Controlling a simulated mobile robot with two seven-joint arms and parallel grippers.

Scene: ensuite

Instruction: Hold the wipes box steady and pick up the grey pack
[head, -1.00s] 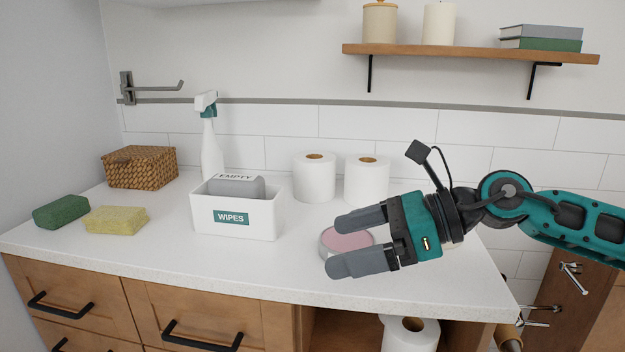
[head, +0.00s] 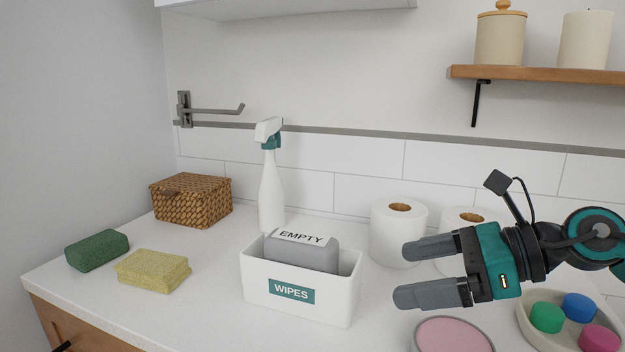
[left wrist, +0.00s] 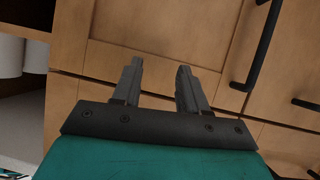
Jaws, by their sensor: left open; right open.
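The white wipes box (head: 262,290) stands on the counter in the middle of the head view, with a teal WIPES label on its front. The grey pack (head: 300,257) sits inside it, its top above the rim, with a white EMPTY label. My right gripper (head: 400,273) is open and empty, to the right of the box and apart from it, its fingers pointing left. My left gripper (left wrist: 157,75) shows only in the left wrist view, open and empty in front of wooden cabinet fronts. Neither gripper touches the box or the pack.
A spray bottle (head: 271,190) stands behind the box. Toilet rolls (head: 398,232), a pink round tin (head: 453,337) and a dish (head: 530,325) of coloured pieces are on the right. Sponges (head: 152,270) and a wicker basket (head: 190,200) are on the left. A black handle (left wrist: 262,50) juts from the cabinet.

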